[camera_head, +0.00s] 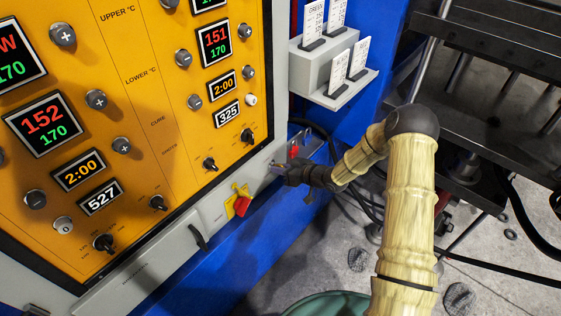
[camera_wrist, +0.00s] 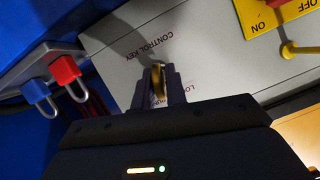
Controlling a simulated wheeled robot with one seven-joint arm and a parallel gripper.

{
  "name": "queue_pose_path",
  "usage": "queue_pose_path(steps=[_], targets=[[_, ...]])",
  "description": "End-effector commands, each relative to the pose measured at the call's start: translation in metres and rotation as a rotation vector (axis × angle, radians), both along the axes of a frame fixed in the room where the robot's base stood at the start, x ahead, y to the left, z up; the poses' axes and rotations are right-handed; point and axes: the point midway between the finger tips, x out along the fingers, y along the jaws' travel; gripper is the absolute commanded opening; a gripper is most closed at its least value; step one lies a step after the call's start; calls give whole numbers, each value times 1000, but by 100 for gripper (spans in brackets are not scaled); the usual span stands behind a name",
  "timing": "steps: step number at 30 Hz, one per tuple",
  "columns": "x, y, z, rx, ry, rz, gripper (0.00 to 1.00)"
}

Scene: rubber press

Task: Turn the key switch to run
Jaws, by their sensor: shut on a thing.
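The key switch (camera_wrist: 158,68) sits on the pale grey panel (camera_wrist: 205,45), under the words CONTROL KEY, which read upside down in the wrist view. A metal and brass-coloured part of the key shows between my fingers. My gripper (camera_wrist: 160,85) is shut on the key, its fingers pointing at the panel. In the head view my gripper (camera_head: 277,168) reaches the panel's right end, and the key is mostly hidden by it. Part of a lower label shows beside the fingers; the key's exact angle and the run mark cannot be told.
A red padlock (camera_wrist: 66,72) and a blue padlock (camera_wrist: 36,92) hang close beside the switch. A yellow plate with a red rotary handle (camera_head: 243,204) is left of my gripper. A grey card holder (camera_head: 318,75) is above. Black cables hang behind my arm.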

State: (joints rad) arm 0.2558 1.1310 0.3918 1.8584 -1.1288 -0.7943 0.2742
Motion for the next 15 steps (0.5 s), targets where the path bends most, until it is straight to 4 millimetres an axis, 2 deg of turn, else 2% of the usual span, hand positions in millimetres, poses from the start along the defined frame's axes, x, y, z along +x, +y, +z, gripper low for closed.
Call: queue_pose_path(steps=[1, 6, 15], targets=[[1, -1, 4, 26, 30, -3, 0], [1, -1, 2, 100, 127, -3, 0], [2, -1, 1, 171, 217, -2, 0]])
